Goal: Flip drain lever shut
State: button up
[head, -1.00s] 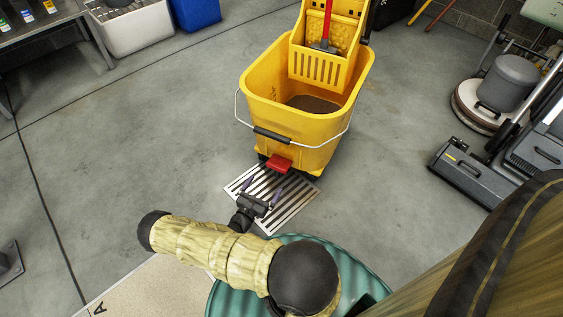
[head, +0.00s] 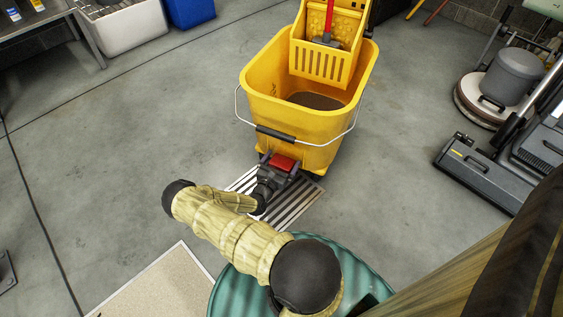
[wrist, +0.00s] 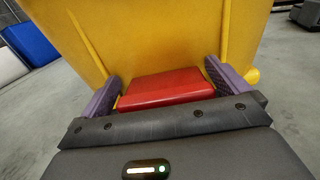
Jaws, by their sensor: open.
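The red drain lever (head: 283,162) sticks out low on the near face of the yellow mop bucket (head: 305,115). In the wrist view the red lever (wrist: 165,88) lies between the two purple fingers of my gripper (wrist: 163,90), with the yellow bucket wall (wrist: 150,35) behind it. My gripper (head: 280,163) is open, one finger on each side of the lever. I cannot tell whether either finger touches it. The lever's near edge is partly hidden by the gripper body. The bucket holds dark brown water (head: 315,101).
A metal floor grate (head: 300,205) lies under my gripper, in front of the bucket. A teal round drum (head: 225,290) stands below my arm. A floor machine (head: 480,175) is at the right. A white tub (head: 125,30) and blue bin (head: 190,12) are at the back left.

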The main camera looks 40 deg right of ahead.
jog(key=shift+a, duration=0.15)
jog(key=shift+s, duration=0.1)
jog(key=shift+c, duration=0.9)
jog(key=shift+s+d, duration=0.25)
jog(key=shift+d, duration=0.05)
jog(key=c, duration=0.7)
jog(key=shift+f, duration=0.15)
jog(key=shift+a+h+b, duration=0.15)
jog(key=shift+h+b, duration=0.15)
jog(key=shift+h, duration=0.3)
jog(key=o, duration=0.9)
jog(key=shift+a, duration=0.1)
